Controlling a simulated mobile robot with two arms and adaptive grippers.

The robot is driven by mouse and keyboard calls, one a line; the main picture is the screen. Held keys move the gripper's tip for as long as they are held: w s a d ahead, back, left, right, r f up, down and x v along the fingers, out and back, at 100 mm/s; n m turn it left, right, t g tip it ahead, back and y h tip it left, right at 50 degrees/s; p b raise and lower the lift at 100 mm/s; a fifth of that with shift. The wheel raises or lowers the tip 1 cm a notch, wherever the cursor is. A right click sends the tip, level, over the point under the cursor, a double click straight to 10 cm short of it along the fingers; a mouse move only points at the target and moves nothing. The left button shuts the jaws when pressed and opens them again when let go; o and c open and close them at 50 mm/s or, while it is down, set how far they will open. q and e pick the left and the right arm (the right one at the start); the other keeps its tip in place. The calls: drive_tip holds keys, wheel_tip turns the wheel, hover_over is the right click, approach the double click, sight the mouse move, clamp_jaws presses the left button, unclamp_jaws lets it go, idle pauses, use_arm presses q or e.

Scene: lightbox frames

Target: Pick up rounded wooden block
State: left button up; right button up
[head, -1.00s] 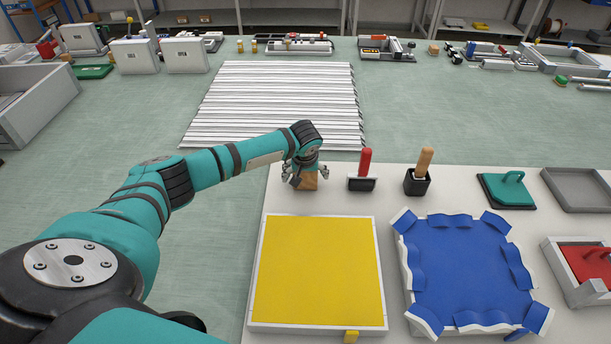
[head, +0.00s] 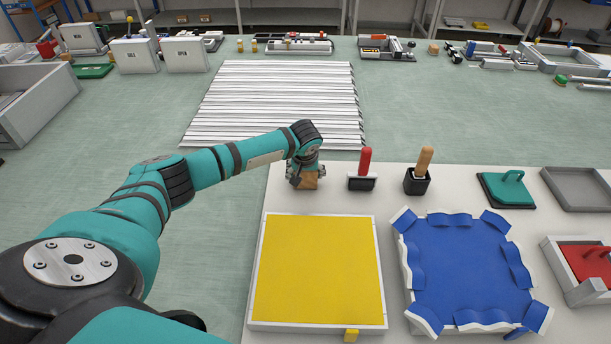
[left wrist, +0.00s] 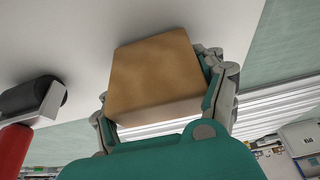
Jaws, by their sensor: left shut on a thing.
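The wooden block (head: 308,180) is tan, at the far left corner of the white table. It also fills the middle of the left wrist view (left wrist: 155,75). My left gripper (head: 305,177) comes down over it from above, with its fingers shut on two opposite sides of the block. In the left wrist view the fingers (left wrist: 165,100) lie against the block's sides. I cannot tell whether the block is clear of the table. My right gripper is not in view.
Right of the block stand a red-handled tool (head: 364,168) and a wooden-handled tool in a black holder (head: 417,184). A yellow panel (head: 317,270) lies in front, with a blue curled-edge piece (head: 467,270) beside it. White slats (head: 275,100) lie beyond the table.

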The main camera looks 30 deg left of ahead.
use_arm(q)
wheel_tip(320, 180, up, 10)
drive_tip(key=shift+r+b, duration=0.1)
drive_tip(key=shift+b, duration=0.85)
drive_tip(key=o, duration=0.7)
drive_tip(key=c, duration=0.5)
